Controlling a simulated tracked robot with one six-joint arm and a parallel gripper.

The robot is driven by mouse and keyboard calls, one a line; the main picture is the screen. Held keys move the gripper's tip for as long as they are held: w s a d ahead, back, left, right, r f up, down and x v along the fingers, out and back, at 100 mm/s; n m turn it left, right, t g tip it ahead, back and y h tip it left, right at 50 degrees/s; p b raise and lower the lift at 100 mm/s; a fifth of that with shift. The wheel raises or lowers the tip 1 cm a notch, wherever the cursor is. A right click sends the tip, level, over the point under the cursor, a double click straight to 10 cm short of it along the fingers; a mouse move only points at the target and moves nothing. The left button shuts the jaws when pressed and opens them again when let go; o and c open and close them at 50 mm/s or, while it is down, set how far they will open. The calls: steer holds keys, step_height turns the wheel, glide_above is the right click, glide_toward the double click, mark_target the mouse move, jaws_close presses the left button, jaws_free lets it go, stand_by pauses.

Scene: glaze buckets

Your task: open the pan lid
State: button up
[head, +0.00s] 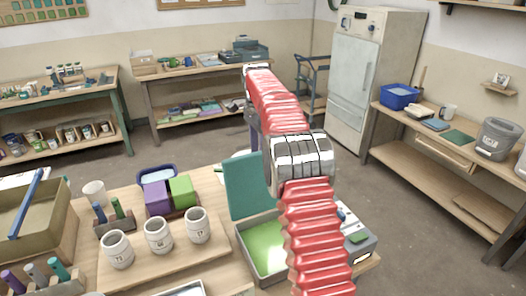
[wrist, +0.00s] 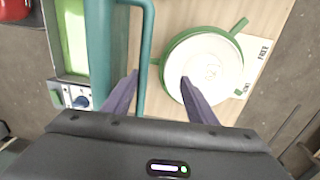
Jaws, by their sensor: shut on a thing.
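The pan (head: 262,247) is a grey rectangular box with a light green inside, at the front centre of the bench in the head view. Its teal lid (head: 245,187) stands raised, roughly upright, at the pan's far side, and the inside is exposed. In the wrist view the pan (wrist: 74,35) is at upper left, with the lid (wrist: 106,45) seen nearly edge-on. My gripper (wrist: 160,77) is shut on the lid's teal bar handle (wrist: 147,50), which runs between its purple fingers. In the head view my arm hides most of the gripper.
A white round vessel with green rim and handles (wrist: 208,65) stands close to my right finger. A control box with a blue knob (wrist: 80,97) adjoins the pan. Numbered white jars (head: 158,236) and purple and green blocks (head: 157,198) stand left of the pan.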

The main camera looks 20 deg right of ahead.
steer(key=shift+w+a+f, duration=0.1)
steer(key=shift+w+a, duration=0.05)
steer(key=shift+a, duration=0.05)
steer(key=shift+c, duration=0.2)
steer(key=shift+w+d+r, duration=0.1)
steer(key=shift+r, duration=1.6)
steer(key=shift+w+d+r, duration=0.1)
steer(key=shift+r, duration=1.55)
steer(key=shift+c, duration=0.5)
steer(key=shift+s+r, duration=0.1)
steer(key=shift+r, duration=0.25)
steer(key=shift+r, duration=0.1)
